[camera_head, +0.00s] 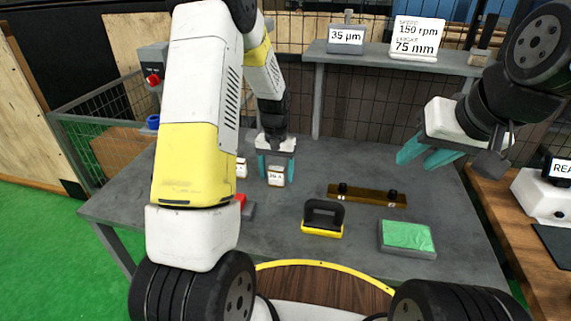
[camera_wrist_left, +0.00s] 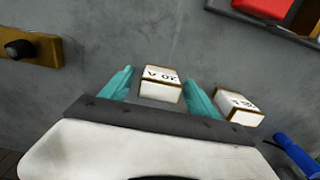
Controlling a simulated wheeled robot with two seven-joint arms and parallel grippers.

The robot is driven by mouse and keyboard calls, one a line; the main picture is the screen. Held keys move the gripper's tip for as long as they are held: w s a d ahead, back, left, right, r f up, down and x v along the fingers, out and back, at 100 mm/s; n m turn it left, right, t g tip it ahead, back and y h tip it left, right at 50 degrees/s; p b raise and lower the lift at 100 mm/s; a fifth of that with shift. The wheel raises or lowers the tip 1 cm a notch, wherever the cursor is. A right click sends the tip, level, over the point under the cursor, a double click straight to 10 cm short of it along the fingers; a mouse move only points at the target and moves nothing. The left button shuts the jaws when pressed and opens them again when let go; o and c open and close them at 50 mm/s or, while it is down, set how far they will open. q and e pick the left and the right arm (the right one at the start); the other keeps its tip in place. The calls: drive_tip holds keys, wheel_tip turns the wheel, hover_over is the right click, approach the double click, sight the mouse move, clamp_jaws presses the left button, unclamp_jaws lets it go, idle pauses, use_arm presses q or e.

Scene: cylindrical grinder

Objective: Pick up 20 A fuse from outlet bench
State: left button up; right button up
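The 20 A fuse (camera_head: 276,176) is a small white block with brown edges on the grey bench. In the left wrist view its "20 A" label (camera_wrist_left: 161,83) faces the camera. My left gripper (camera_head: 276,166) points down at it, with its teal fingers on either side. In the left wrist view the gripper (camera_wrist_left: 158,90) shows a gap between each finger and the fuse. A second similar fuse (camera_head: 241,168) stands to the left; it also shows in the left wrist view (camera_wrist_left: 238,107), its label unclear. My right gripper (camera_head: 425,153) is open and empty above the bench's right side.
The grey bench (camera_head: 320,165) also holds a brown bar with black knobs (camera_head: 366,195), a black-and-yellow handled block (camera_head: 323,218), a green-topped box (camera_head: 407,238) and a red-and-grey item (camera_head: 245,206). A shelf with signs (camera_head: 395,64) runs behind.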

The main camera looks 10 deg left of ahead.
use_arm(q)
drive_tip(key=c, duration=1.4)
